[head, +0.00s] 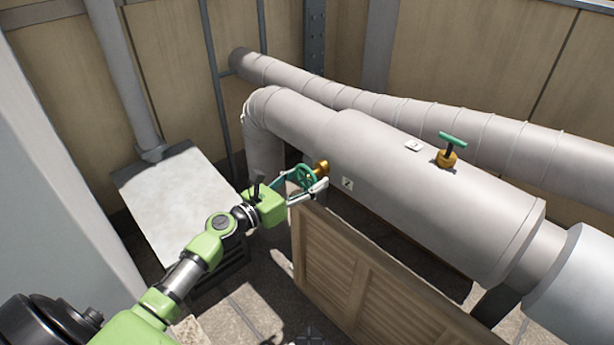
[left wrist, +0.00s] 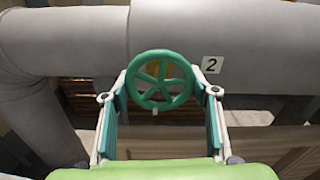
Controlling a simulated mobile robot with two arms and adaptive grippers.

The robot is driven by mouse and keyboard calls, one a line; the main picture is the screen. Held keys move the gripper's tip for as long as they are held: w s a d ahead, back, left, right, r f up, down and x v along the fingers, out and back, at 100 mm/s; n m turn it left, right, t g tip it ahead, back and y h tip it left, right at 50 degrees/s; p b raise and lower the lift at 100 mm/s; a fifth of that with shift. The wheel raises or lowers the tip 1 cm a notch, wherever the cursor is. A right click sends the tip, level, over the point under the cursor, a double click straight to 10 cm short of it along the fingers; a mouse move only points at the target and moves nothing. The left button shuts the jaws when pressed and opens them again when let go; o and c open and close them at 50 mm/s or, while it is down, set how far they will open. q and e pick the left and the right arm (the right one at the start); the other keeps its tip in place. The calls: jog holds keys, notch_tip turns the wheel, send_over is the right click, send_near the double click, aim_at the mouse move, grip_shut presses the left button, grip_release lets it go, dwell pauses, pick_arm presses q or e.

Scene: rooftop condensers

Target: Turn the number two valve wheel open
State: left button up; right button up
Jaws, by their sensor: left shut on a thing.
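The number two valve wheel (head: 305,176) is a green spoked handwheel on a brass valve body (head: 321,167) at the side of the thick grey pipe. It also shows in the left wrist view (left wrist: 160,80), face on. A white tag with a "2" (left wrist: 212,65) is on the pipe just right of it; the tag also shows in the head view (head: 347,184). My left gripper (head: 306,190) is shut on the wheel, with one finger at each side of the rim (left wrist: 161,95). My right gripper is not in view.
A slatted wooden panel (head: 375,285) stands in front of the pipe, right of my left gripper. A grey box (head: 175,195) stands at left.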

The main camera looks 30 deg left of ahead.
pick_arm(q)
jog(key=o, duration=1.1)
jog(key=shift+w+r, duration=0.1)
jog(key=shift+r, duration=0.3)
jog(key=shift+d+f, duration=0.1)
jog(key=shift+f, duration=0.1)
jog(key=shift+s+f, duration=0.1)
jog(key=shift+s, duration=0.25)
jog(key=v, duration=1.1)
jog(key=shift+s, duration=0.15)
jog(key=shift+a, duration=0.2)
